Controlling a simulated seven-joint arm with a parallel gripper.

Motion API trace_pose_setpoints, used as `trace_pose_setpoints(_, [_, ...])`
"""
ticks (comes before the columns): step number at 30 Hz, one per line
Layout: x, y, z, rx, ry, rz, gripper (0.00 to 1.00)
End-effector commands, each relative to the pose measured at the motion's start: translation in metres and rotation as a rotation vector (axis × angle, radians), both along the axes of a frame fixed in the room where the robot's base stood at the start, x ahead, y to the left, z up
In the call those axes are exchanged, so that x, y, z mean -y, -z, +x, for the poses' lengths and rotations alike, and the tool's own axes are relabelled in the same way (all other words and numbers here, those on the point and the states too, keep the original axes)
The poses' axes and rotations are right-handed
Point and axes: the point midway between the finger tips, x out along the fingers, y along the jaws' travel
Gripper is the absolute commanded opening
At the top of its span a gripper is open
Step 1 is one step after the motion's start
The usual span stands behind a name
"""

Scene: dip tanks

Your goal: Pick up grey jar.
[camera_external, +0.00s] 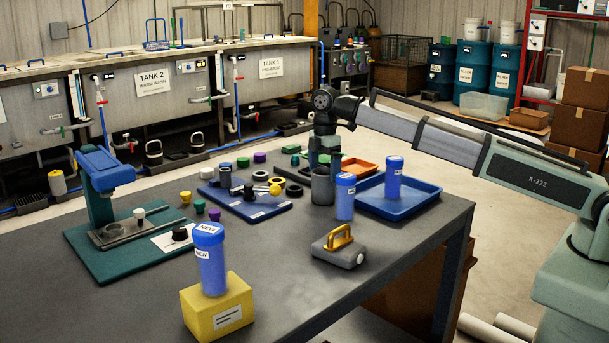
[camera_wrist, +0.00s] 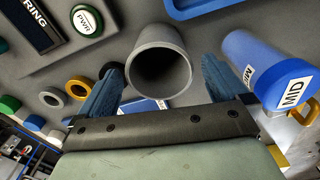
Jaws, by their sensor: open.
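The grey jar (camera_external: 323,190) stands upright and open-topped on the dark table, just left of a blue cylinder with a white label (camera_external: 345,203). My gripper (camera_external: 325,158) points down at the jar's top. In the wrist view the jar (camera_wrist: 160,45) lies between the two blue fingers of my gripper (camera_wrist: 162,75), with its round mouth facing the camera. The fingers are apart, with visible gaps on both sides of the jar. I cannot tell whether the fingertips reach below its rim. The jar looks empty.
The labelled blue cylinder (camera_wrist: 250,60) is close to my right finger in the wrist view. A blue tray (camera_external: 425,195) holding another blue cylinder is to the right. A grey block with a yellow handle (camera_external: 340,250) lies in front. Rings and caps crowd the left.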

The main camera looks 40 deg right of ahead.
Motion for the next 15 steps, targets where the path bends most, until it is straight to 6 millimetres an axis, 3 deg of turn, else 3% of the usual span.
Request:
trace_pose_setpoints(7, [0.0, 0.033, 0.0, -0.001, 0.0, -0.001, 1.0])
trace_pose_setpoints(15, [0.0, 0.038, 0.001, -0.001, 0.0, 0.0, 1.0])
